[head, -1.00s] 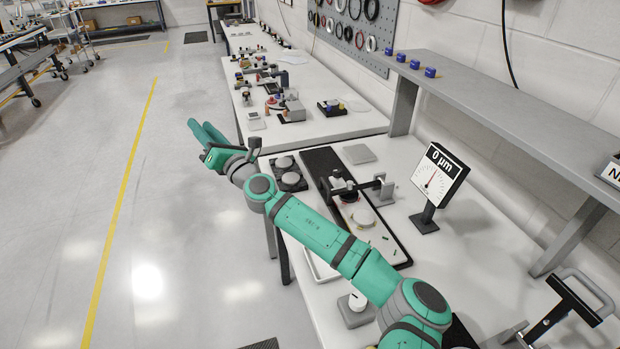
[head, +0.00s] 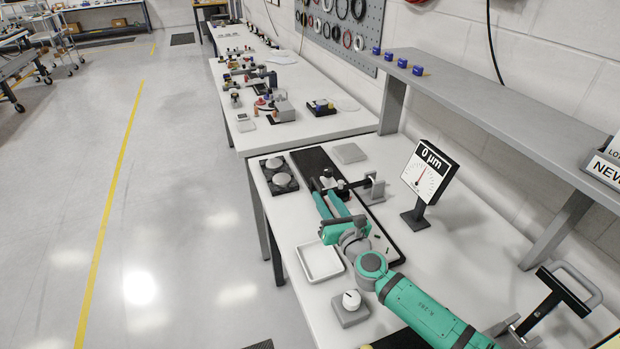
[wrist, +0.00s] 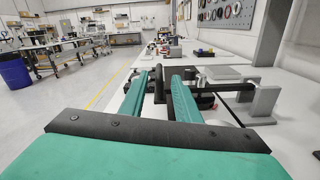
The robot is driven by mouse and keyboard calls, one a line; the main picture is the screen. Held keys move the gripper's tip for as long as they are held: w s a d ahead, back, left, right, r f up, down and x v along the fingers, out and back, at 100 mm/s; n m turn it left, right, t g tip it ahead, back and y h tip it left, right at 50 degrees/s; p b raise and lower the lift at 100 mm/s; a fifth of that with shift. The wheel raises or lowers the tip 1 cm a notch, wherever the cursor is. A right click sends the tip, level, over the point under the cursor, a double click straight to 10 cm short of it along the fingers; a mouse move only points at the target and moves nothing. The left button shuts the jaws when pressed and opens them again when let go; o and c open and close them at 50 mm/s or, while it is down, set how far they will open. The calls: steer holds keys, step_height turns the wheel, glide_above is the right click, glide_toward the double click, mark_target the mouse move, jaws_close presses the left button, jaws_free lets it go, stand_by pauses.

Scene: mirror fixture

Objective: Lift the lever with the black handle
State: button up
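The lever fixture stands on the white bench, with a grey post (head: 377,187) and a dark arm (head: 350,185) reaching left from it. In the wrist view the grey post (wrist: 263,101) is at the right. A black upright piece, which looks like the lever's black handle (wrist: 159,84), shows between my two teal fingers. My gripper (head: 325,192) is open over the fixture's left side, its fingers on either side of that piece. A clear gap shows on both sides in the wrist view. The fingers and hand hide much of the fixture in the head view.
A gauge (head: 428,172) reading 0 µm stands to the right. A white tray (head: 321,262) and a grey block with a white knob (head: 351,303) lie nearer. A dark tray with two round pieces (head: 279,176) is at the left. A shelf (head: 480,105) overhangs the right.

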mark_target(313, 181)
steer(key=x, duration=0.9)
steer(key=shift+w+a, duration=0.15)
steer(key=shift+a, duration=0.05)
steer(key=shift+w+a, duration=0.2)
steer(key=shift+w, duration=0.5)
steer(key=shift+a, duration=0.1)
jaws_close()
